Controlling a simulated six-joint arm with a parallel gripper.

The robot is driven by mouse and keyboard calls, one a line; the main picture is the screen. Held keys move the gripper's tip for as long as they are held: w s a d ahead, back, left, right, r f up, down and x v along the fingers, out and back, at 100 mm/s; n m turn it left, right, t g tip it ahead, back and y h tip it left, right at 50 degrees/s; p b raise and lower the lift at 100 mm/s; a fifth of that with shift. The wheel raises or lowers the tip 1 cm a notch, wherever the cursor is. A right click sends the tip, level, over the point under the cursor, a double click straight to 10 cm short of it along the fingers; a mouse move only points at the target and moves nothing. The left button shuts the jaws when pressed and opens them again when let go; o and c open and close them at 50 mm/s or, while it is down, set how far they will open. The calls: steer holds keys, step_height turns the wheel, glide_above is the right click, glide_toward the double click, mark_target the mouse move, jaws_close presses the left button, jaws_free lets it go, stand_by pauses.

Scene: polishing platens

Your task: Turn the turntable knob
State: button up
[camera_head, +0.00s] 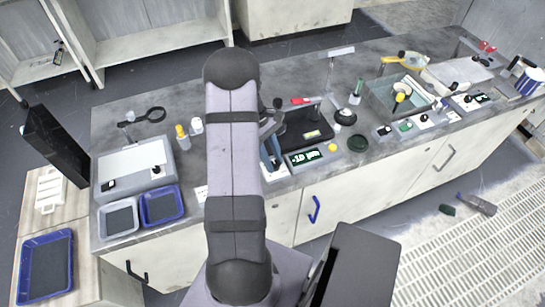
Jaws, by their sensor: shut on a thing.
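My gripper (271,158) is mostly hidden behind my upright arm link. A part of it shows just right of the arm, pointing down at the left end of a front control panel. It is shut on what seems to be the turntable knob, which is too small and covered to make out. The dark square polishing unit (304,128) stands directly right of the gripper.
A white box with knobs (133,172), a white-grey tray (119,217) and a blue tray (161,205) are at the left. A green-rimmed basin (402,94) and more panels are at the right. A green-capped bottle (356,92) stands behind the unit.

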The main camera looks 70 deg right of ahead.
steer(key=m, duration=0.2)
steer(key=m+t+y, duration=0.1)
steer(key=m, duration=0.1)
steer(key=shift+s+d+m+p, duration=0.1)
steer(key=shift+d+m+p, duration=0.05)
steer(key=shift+m+p, duration=0.2)
steer(key=shift+s+d+m+t+y, duration=0.1)
steer(key=shift+m+t+y, duration=0.55)
steer(key=shift+m, duration=1.2)
steer(key=o, duration=1)
steer(key=shift+o, duration=0.2)
steer(key=b+v, duration=0.1)
steer(key=v, duration=0.5)
steer(key=shift+d+r, duration=0.1)
steer(key=shift+w+d+r, duration=0.15)
steer(key=shift+w+r, duration=0.05)
steer(key=shift+r, duration=0.35)
